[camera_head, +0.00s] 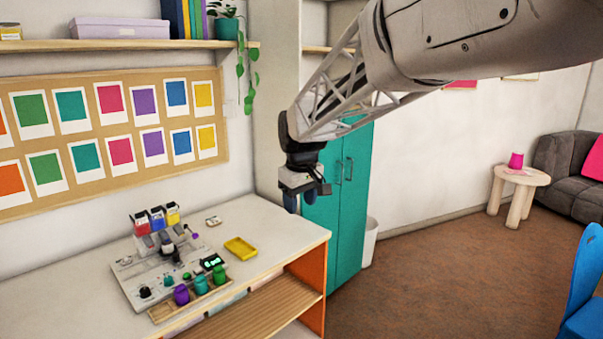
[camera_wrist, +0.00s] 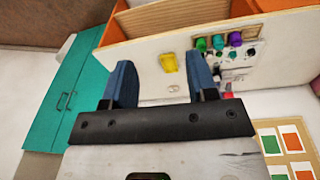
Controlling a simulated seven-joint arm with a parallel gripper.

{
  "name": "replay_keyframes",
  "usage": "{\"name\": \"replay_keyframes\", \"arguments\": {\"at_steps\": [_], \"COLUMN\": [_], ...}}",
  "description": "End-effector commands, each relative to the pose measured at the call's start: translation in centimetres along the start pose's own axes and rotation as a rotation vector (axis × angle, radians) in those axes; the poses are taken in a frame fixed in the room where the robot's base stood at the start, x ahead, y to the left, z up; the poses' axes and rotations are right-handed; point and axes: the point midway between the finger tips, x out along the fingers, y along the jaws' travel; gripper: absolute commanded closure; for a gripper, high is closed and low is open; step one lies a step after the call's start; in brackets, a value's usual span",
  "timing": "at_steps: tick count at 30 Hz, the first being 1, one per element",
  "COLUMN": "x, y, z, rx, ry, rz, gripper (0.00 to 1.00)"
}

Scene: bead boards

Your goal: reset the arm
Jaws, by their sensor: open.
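My gripper (camera_head: 306,199) hangs in the air to the right of the white table (camera_head: 270,225) and above it, in front of the teal cabinet (camera_head: 354,175). In the wrist view its two blue fingers (camera_wrist: 162,84) are spread apart with nothing between them. The grey bead board (camera_head: 130,270) lies on the table, well to the left of my gripper and lower. It also shows in the wrist view (camera_wrist: 240,73), beyond the right finger.
A yellow tray (camera_head: 240,248) lies on the table. A wooden rack (camera_head: 160,313) with purple, teal and green jars (camera_head: 200,285) stands at the front edge. Red, blue and yellow boxes (camera_head: 157,217) stand behind the board. A shelf (camera_head: 150,44) with a plant (camera_head: 228,28) hangs above.

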Motion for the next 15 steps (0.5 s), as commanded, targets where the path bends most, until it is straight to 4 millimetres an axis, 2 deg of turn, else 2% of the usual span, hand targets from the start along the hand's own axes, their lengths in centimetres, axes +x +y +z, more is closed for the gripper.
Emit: {"name": "replay_keyframes", "arguments": {"at_steps": [3,15], "x": [-0.9,-2.3], "y": [0.1,-0.7], "z": [3.4,13.9], "rx": [0.051,0.222], "ry": [0.007,0.026], "rz": [0.006,0.025], "gripper": [0.47,0.47]}}
